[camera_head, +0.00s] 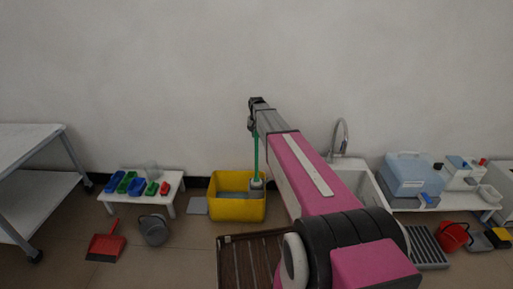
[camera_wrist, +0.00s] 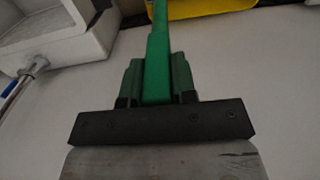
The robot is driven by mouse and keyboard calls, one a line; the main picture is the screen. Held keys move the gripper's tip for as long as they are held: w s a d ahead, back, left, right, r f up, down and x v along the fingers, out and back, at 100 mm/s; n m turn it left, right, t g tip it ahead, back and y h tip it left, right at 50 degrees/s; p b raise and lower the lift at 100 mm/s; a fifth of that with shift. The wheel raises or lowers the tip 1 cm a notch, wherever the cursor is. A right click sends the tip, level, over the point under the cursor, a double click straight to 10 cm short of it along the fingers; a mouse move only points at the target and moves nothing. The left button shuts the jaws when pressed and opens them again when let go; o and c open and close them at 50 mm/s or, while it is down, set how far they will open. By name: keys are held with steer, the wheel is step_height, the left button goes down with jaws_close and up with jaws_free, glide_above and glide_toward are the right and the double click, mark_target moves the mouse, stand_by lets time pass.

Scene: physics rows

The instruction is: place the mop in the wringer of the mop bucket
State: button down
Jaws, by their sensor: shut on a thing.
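My gripper (camera_head: 254,104) is high above the yellow mop bucket (camera_head: 237,211) in the head view. It is shut on the green handle of the mop (camera_head: 256,150), which hangs nearly upright below it. The mop's pale head (camera_head: 257,183) shows at the right part of the bucket's opening; I cannot tell whether it rests on or in anything there. A grey area inside the bucket may be the wringer, but its shape is unclear. In the wrist view the green handle (camera_wrist: 158,45) runs between my fingers (camera_wrist: 156,82), and the bucket's yellow edge (camera_wrist: 210,8) shows at the top.
A white sink (camera_head: 362,180) with a tap stands right of the bucket. A low white table (camera_head: 172,187) with coloured trays stands left, with a grey pail (camera_head: 154,230) and red dustpan (camera_head: 105,243) before it. A brown slatted mat (camera_head: 240,262) lies in front.

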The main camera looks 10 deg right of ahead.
step_height(320, 180, down, 7)
stand_by(0.5)
steer(key=shift+f, duration=0.15)
steer(key=c, duration=0.9)
jaws_free()
step_height(320, 180, up, 12)
steer(key=shift+f, duration=0.1)
steer(key=shift+s, duration=0.2)
steer(key=s+f, duration=0.2)
steer(key=s, duration=0.9)
steer(key=s+f+n, duration=0.1)
steer(key=s+f, duration=0.1)
steer(key=s, duration=1)
steer(key=s+f+n, duration=0.1)
steer(key=s+f, duration=0.2)
steer(key=s, duration=0.8)
steer(key=shift+s, duration=0.4)
